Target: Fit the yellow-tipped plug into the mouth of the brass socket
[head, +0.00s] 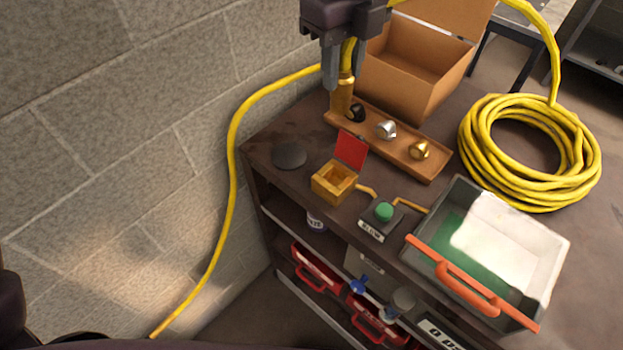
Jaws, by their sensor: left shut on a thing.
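My left gripper (343,80) points down at the top and is shut on the yellow plug (347,52), with yellow hose beside it. An ochre-brass cylinder (341,101) shows directly below the fingers at the tray's left end; whether it hangs from the grip or stands on the tray is unclear. A square brass-coloured socket box (334,183) with a raised red lid (351,149) stands nearer the front, its mouth open upward and empty. It is apart from the gripper, below it in the picture. My right gripper is not in view.
A wooden tray (395,162) holds black, silver (386,130) and gold (419,151) fittings. A cardboard box (405,75) stands behind. A green-button box (383,212), grey bin (470,255) and coiled yellow hose (490,170) lie to the right. A block wall (140,130) borders the left.

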